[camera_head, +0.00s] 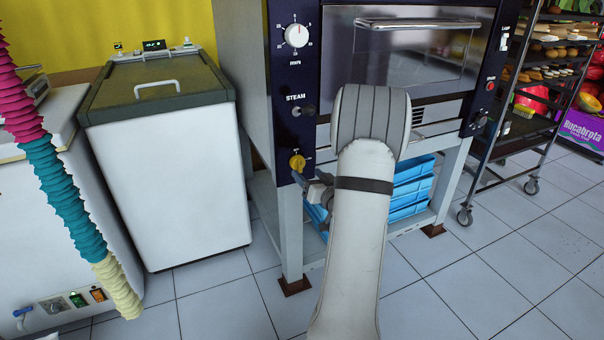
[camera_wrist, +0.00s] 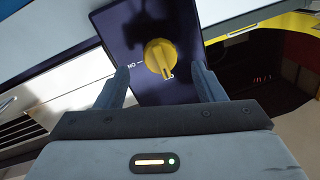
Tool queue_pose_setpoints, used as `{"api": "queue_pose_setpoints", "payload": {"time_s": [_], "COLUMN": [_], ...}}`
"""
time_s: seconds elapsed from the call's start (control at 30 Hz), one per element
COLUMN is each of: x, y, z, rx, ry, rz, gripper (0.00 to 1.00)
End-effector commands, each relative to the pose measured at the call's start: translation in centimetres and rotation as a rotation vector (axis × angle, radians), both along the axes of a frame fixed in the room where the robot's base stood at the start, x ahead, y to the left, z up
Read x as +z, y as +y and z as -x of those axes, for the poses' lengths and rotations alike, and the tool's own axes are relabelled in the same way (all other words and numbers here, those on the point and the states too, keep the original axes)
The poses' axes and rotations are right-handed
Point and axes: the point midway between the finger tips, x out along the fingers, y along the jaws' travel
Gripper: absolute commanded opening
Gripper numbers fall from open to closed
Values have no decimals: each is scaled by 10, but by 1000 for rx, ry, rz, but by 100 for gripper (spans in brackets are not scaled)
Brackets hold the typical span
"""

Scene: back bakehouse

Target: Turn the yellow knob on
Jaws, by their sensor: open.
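The yellow knob (camera_head: 297,163) sits low on the oven's dark blue control panel (camera_head: 291,100), below a black knob marked STEAM. In the wrist view the yellow knob (camera_wrist: 160,58) is between and just beyond my fingers, with the panel behind it. An ON mark shows to its left, and its white pointer line is at its lower right, near another mark that I read as 0. My gripper (camera_wrist: 168,80) is open, with one finger on each side of the knob and a gap on both sides. In the head view my arm hides most of my gripper (camera_head: 312,187).
The black steam knob (camera_head: 304,110) and white timer dial (camera_head: 296,35) are above on the same panel. The oven door (camera_head: 415,50) is to the right. A white chest freezer (camera_head: 165,180) stands left. Blue crates (camera_head: 412,187) are under the oven. Tiled floor is clear in front.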

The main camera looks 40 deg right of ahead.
Motion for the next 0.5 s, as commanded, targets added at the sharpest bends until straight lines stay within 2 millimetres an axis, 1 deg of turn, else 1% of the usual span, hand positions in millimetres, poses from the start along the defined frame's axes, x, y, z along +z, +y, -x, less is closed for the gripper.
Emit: {"api": "queue_pose_setpoints", "payload": {"time_s": [0.03, 0.1, 0.2, 0.33, 0.5], "x": [-2, -1, -1, 0, 0], "y": [-1, -2, -4, -6, -6], "z": [-9, -20, -33, -42, -45], "rx": [2, 2, 0, -1, -2], "ry": [-1, 0, -1, 0, 1], "rz": [1, 2, 2, 1, 1], "gripper": [63, 63, 63, 63, 63]}}
